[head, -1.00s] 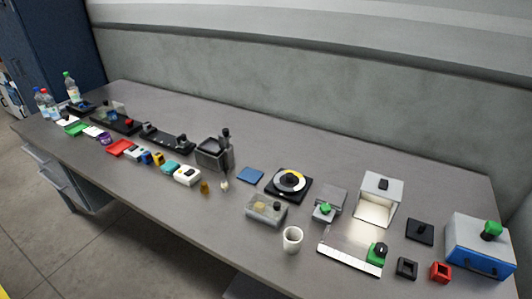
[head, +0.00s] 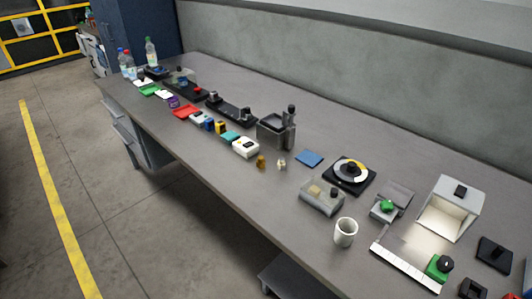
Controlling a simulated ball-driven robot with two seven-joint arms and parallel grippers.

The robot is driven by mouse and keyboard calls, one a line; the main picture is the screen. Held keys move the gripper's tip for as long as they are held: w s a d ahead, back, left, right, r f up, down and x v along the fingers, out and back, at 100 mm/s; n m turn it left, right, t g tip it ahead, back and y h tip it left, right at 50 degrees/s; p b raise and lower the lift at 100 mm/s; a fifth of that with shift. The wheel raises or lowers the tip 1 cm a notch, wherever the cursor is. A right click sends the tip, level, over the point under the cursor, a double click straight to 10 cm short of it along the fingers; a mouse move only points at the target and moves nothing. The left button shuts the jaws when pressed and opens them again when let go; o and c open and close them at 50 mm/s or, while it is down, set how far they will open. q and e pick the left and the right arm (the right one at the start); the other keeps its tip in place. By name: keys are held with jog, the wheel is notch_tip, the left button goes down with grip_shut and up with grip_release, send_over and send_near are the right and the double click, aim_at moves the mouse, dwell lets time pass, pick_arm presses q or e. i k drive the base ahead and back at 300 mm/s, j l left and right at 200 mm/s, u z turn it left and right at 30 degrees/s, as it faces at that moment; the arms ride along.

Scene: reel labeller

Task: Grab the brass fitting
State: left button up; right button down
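A small brass-coloured piece (head: 261,162), which looks like the brass fitting, stands on the grey bench (head: 300,203) near its front edge, at the middle of the head view. A small pale piece (head: 281,164) stands just to its right, apart from it. A white box-like device (head: 246,147) is close on its left. Neither of my grippers shows in the head view.
A dark grey machine (head: 277,130) stands behind the brass piece. A blue square pad (head: 309,158), a clear-lidded box (head: 322,195) and a white cup (head: 345,232) are to the right. Bottles (head: 151,53) stand at the far left end. The floor in front is clear.

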aim_at(261, 163)
jog(key=i+j+z, duration=0.15)
jog(key=z, duration=0.2)
jog(key=i+j+z, duration=0.1)
jog(key=j+z, duration=0.25)
jog(key=i+j+z, duration=0.1)
jog(key=j+z, duration=0.25)
jog(key=l, duration=0.1)
